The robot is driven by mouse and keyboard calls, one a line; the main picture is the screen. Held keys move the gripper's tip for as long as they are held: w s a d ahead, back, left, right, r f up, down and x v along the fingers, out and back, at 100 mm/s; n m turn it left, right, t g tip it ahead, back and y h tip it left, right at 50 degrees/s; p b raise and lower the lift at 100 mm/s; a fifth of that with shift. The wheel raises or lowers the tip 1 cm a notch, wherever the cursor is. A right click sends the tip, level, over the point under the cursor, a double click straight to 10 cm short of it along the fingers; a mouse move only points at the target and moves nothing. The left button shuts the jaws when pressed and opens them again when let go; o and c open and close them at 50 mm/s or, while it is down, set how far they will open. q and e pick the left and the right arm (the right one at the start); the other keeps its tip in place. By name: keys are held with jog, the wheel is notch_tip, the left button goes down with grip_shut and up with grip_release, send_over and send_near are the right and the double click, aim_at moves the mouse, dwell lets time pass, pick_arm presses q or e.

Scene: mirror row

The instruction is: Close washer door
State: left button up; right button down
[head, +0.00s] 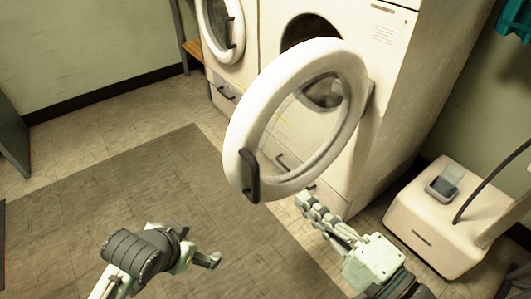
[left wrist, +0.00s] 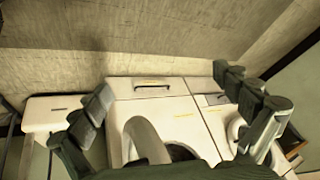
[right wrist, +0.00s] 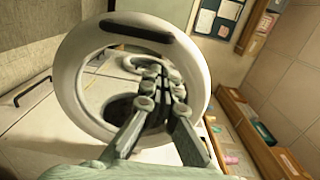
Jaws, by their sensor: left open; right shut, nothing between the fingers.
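The washer door (head: 243,118) is a thick white ring with a clear middle and a dark handle (head: 249,176). It stands swung open from the white washer (head: 398,60), whose dark round opening (head: 312,32) shows behind it. My right gripper (head: 303,199) is shut and empty, just below the door's lower right rim; I cannot tell whether it touches. In the right wrist view the door (right wrist: 72,75) fills the middle, with the shut fingers (right wrist: 162,80) in front of it. My left gripper (head: 200,246) is open and empty, low over the floor, left of the door.
A second machine with a closed round door (head: 237,40) stands to the left of the washer. A white box-like unit (head: 430,225) with a dark hose stands at the right. A grey mat (head: 150,200) covers the clear floor in front.

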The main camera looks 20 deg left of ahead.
aim_at(253, 152)
jog(key=x, duration=1.2)
jog(key=shift+w+a, duration=0.15)
jog(key=shift+a, duration=0.15)
jog(key=shift+w, duration=0.1)
